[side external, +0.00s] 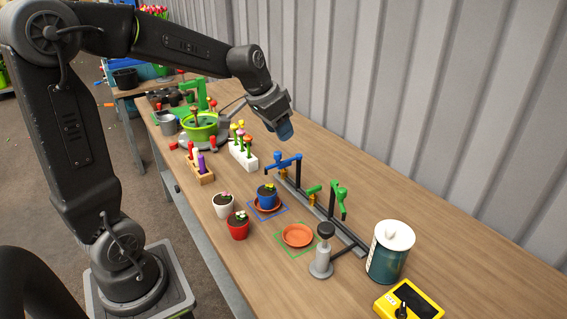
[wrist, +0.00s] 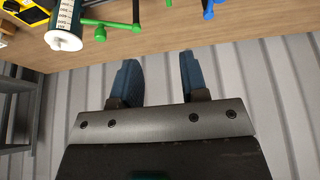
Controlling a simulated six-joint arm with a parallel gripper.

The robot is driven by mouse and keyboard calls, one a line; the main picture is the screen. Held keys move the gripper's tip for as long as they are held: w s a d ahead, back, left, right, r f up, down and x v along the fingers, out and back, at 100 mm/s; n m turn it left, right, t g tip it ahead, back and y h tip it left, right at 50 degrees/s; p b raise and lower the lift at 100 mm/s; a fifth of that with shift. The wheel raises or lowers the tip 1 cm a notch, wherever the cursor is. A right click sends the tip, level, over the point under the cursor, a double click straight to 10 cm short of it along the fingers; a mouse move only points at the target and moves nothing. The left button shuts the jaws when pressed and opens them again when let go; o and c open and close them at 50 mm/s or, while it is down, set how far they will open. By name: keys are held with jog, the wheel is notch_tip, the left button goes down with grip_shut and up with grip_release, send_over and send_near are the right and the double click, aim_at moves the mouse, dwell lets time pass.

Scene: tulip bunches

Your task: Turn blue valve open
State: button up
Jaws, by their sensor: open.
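The blue valve (side external: 284,160) is a blue tap at the far end of a dark pipe rail on the table; whether it is open or closed cannot be told. Blue parts of it show at the top edge of the wrist view (wrist: 208,10). My gripper (side external: 285,132) hangs in the air above and close to the blue valve in the side view, apart from it. In the wrist view my gripper's two blue fingers (wrist: 157,78) are spread with nothing between them. A blue pot (side external: 266,191) on a saucer stands below the blue valve's spout.
A green valve (side external: 338,196) stands on the same rail (side external: 322,215). An empty terracotta saucer (side external: 297,235), a white pot (side external: 223,204), a red pot (side external: 238,228), a dark green canister (side external: 384,262) and a yellow meter (side external: 412,302) stand nearby. A corrugated wall (side external: 440,110) rises behind.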

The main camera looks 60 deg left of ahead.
jog(key=w+a+f, duration=0.4)
jog(key=a+f, duration=0.1)
jog(key=a, duration=0.4)
jog(key=w+a+f, duration=0.3)
jog(key=a+f, duration=0.3)
jog(key=a, duration=0.2)
jog(key=x, duration=1.3)
jog(key=shift+a, duration=0.15)
jog(key=shift+c, duration=0.4)
grip_shut()
